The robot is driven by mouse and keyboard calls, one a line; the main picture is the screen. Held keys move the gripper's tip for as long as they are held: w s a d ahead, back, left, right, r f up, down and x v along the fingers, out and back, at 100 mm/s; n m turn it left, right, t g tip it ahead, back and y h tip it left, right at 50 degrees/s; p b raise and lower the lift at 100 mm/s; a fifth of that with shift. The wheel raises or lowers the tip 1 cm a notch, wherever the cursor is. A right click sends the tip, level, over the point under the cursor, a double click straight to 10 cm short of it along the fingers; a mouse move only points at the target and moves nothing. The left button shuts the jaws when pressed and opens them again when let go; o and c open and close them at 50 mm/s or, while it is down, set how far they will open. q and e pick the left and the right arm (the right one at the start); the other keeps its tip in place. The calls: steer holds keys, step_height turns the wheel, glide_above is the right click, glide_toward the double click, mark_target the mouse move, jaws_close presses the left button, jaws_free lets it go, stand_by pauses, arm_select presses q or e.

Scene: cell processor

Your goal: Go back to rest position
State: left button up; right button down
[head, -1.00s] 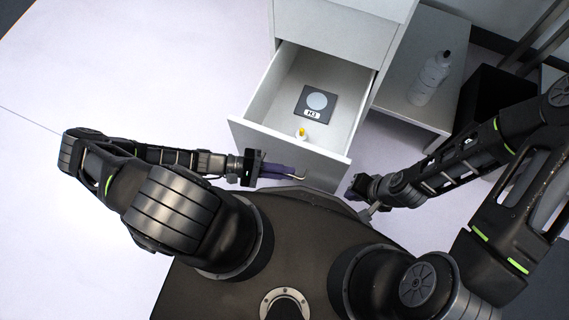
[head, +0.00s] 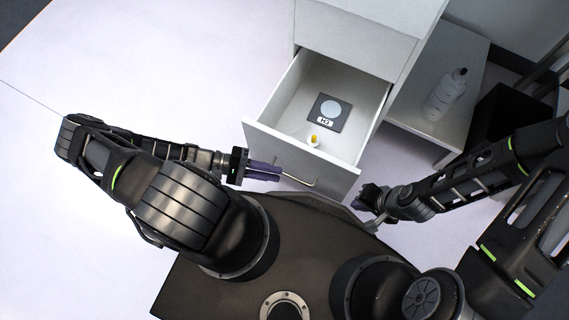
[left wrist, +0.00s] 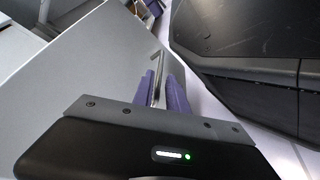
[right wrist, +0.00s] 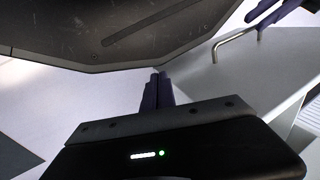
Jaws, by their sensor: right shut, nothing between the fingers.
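My left gripper (head: 280,173) is in front of the open drawer, beside its bar handle (head: 312,184). In the left wrist view its two purple fingers (left wrist: 162,82) are apart, with the handle (left wrist: 156,66) showing between them; I cannot tell whether they touch it. My right gripper (head: 362,198) is low by the drawer's right front corner, close to the front edge of my base. In the right wrist view its fingers (right wrist: 157,88) are together and empty. The handle (right wrist: 236,40) also shows there, with the left fingers near it.
The pulled-out white drawer (head: 300,155) holds a dark square plate with a grey disc (head: 332,112) and a small yellow-topped item (head: 314,140). A clear bottle (head: 444,95) stands on a low white shelf at right. Open floor (head: 150,70) lies to the left.

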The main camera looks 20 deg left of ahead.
arm_select(q)
steer(key=shift+s+a+r, duration=0.1)
steer(key=shift+s+a, duration=0.05)
steer(key=shift+a, duration=0.25)
steer(key=shift+r, duration=0.15)
arm_select(e)
steer(key=shift+r, duration=0.2)
